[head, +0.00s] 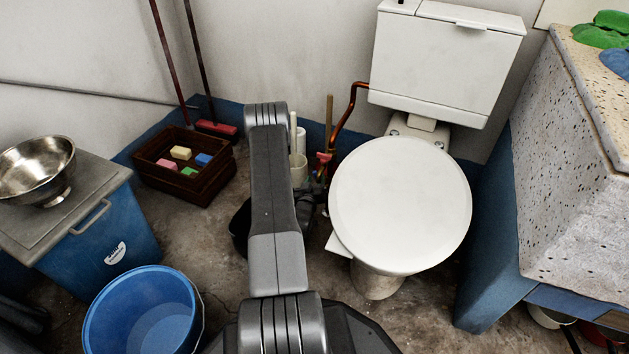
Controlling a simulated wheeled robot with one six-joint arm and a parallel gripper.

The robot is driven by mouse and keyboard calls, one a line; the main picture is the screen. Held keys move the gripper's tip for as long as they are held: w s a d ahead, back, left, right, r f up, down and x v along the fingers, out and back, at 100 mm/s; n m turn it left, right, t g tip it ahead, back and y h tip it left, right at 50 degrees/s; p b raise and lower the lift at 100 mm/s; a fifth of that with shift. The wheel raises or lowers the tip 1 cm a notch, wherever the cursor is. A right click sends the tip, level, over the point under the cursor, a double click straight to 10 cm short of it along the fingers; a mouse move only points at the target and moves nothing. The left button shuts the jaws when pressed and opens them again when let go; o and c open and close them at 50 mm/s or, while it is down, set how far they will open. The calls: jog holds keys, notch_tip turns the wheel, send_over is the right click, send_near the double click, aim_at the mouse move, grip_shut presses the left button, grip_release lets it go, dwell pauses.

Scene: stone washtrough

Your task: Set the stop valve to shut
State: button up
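The stop valve (323,158) shows as a small red handle on the pipework, between the toilet and my arm. A copper pipe (352,101) bends down to it from the left side of the cistern. Its handle is too small to tell its setting. My gripper (313,192) is dark and sits low beside the toilet bowl, just below the red handle in the picture. My arm hides part of it, and its fingers are too small and dark to read. I cannot tell whether it touches the valve.
The toilet with its closed white lid (400,205) stands close on the right. A pale cylindrical holder (299,168) is just left of the valve. A crate of soaps (168,190), a blue bin (105,235) and a blue bucket (143,318) fill the left. The speckled stone trough (570,190) bounds the right.

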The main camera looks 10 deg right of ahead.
jog(key=p+v, duration=0.4)
jog(key=v, duration=0.9)
jog(key=shift+s+a+r, duration=0.15)
jog(key=shift+s+r, duration=0.1)
jog(key=shift+s, duration=0.1)
